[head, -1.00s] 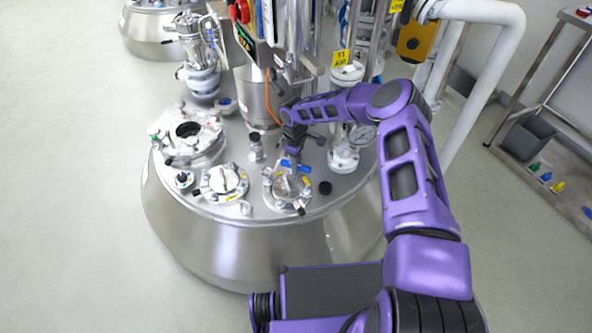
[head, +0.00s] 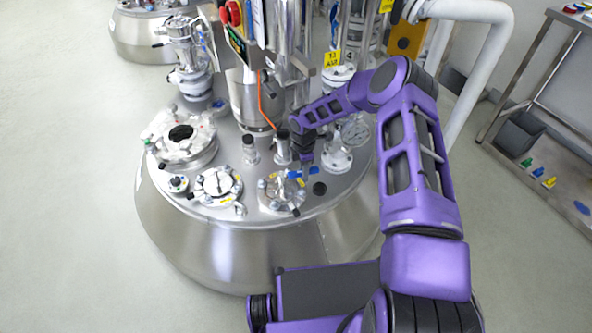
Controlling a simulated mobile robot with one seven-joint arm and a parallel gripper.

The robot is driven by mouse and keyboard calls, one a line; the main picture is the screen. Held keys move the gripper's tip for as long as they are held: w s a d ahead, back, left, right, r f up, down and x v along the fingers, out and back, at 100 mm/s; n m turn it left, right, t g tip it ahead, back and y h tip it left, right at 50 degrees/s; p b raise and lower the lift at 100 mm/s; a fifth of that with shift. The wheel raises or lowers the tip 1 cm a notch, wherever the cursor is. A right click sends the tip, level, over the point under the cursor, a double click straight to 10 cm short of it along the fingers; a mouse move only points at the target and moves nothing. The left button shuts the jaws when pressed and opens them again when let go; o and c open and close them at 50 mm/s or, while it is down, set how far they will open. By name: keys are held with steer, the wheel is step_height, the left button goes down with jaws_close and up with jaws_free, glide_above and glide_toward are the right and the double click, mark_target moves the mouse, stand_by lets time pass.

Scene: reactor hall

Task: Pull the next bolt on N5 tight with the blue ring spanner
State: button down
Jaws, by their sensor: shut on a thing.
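My gripper (head: 306,170) points down over the vessel lid, at the far right edge of a round clamped flange (head: 281,195). It is shut on the blue ring spanner (head: 293,174), which shows as small blue pieces on both sides of the fingers. The spanner lies roughly level, its left part over the far edge of the flange. Whether its ring sits around a bolt is too small to tell. The flange has several bolts around its rim and a yellow mark. No N5 label can be read. My wrist hides part of the lid behind.
A black knob (head: 319,188) stands just right of the spanner. The lid's front edge is clear.

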steer(key=shift+s+d+f+n, duration=0.15)
steer(key=shift+d+n, duration=0.15)
steer(key=shift+n, duration=0.1)
steer(key=shift+f+b, duration=0.3)
steer(key=shift+f, duration=0.05)
step_height(320, 180, down, 4)
steer(key=shift+f+b, duration=0.1)
steer(key=shift+b, duration=0.85)
steer(key=s+a+m+p, duration=0.1)
steer(key=s+m+p, duration=0.3)
steer(key=s+m, duration=0.5)
steer(key=shift+n, duration=0.6)
steer(key=r, duration=0.1)
steer(key=w+r, duration=0.1)
steer(key=r, duration=0.1)
steer(key=r+p, duration=0.1)
steer(key=r, duration=0.1)
steer(key=shift+w+d+r, duration=0.1)
steer(key=shift+w+d, duration=0.05)
steer(key=shift+w, duration=0.1)
